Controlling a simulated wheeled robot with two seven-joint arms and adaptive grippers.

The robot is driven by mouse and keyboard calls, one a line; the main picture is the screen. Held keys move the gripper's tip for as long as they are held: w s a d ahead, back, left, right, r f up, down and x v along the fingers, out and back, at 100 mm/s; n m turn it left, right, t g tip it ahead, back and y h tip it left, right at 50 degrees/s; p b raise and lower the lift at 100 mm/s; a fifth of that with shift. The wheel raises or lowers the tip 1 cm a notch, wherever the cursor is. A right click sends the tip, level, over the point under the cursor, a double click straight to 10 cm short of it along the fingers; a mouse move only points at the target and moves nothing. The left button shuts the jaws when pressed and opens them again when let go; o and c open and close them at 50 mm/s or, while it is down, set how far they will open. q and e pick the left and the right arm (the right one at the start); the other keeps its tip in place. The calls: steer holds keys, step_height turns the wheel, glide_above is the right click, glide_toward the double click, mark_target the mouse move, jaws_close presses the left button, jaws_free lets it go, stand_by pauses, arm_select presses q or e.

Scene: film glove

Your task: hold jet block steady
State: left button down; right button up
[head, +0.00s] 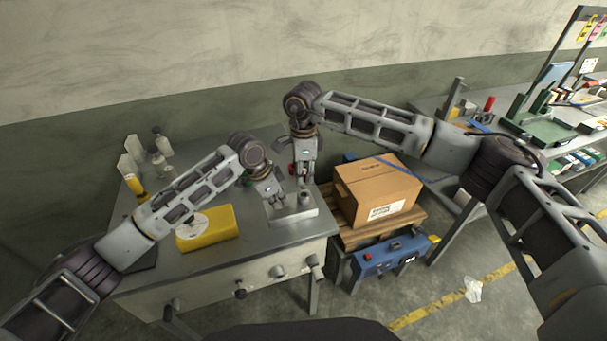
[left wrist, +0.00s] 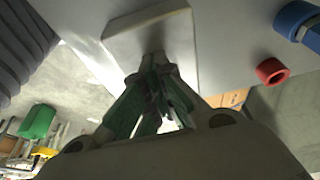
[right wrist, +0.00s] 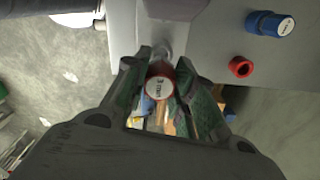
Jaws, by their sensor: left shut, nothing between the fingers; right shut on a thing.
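The jet block, a low grey metal block (head: 308,212), lies at the right front corner of the steel table. A pale block edge shows in the left wrist view (left wrist: 185,45). My left gripper (head: 281,203) is shut and empty, fingertips at the block's left part; I cannot tell whether they touch it. Its green-padded fingers meet in the left wrist view (left wrist: 158,85). My right gripper (head: 303,184) points down above the block, shut on a red-rimmed round piece (right wrist: 158,88) with a white face marked with a 3.
A yellow case (head: 208,229) with a white disc lies left on the table (head: 250,250). A blue cylinder (right wrist: 270,24) and red ring (right wrist: 240,67) show beside the block in the right wrist view. A cardboard box (head: 377,190) on a pallet stands to the right.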

arm_select(q)
steer(key=shift+s+a+f, duration=0.1)
steer(key=shift+s+f, duration=0.05)
steer(key=shift+f, duration=0.3)
arm_select(e)
steer(key=shift+r, duration=1.5)
arm_select(q)
steer(key=shift+r, duration=0.15)
steer(key=shift+w+r, duration=0.2)
steer(key=shift+r, duration=0.45)
arm_select(e)
steer(key=shift+w+f, duration=0.1)
steer(key=shift+w, duration=0.05)
arm_select(q)
steer(key=shift+r, duration=2.05)
steer(key=shift+r, duration=0.1)
step_height(320, 180, up, 3)
steer(key=shift+f, duration=0.1)
